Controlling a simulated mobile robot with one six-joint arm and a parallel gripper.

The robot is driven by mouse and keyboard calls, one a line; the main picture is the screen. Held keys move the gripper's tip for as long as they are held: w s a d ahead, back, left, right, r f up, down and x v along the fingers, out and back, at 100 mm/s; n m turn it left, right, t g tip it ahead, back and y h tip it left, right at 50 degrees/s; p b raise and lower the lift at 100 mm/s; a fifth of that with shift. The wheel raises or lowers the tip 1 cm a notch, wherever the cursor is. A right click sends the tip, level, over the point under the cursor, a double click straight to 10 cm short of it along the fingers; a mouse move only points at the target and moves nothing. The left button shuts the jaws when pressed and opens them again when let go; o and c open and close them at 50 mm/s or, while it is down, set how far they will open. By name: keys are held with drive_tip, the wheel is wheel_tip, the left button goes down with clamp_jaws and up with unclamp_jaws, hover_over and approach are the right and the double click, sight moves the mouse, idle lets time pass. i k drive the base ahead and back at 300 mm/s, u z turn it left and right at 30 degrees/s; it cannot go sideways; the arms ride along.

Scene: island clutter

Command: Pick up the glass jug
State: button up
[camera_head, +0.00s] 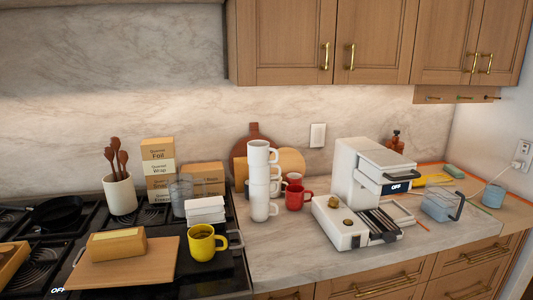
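A clear, bluish glass vessel with a dark handle (436,206), which looks like the glass jug, stands on the marble counter to the right of the white coffee machine (362,178). Its handle is on its right side. My gripper is not in view.
A stack of white cups (259,180) and red mugs (297,197) stand mid-counter. A yellow mug (201,242) and a wooden board (125,266) are on the left. A blue container (493,195) is at right. The front middle counter is clear.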

sight(495, 192)
drive_tip(key=z, duration=4.45)
drive_tip(key=i, duration=0.1)
drive_tip(key=u, duration=3.1)
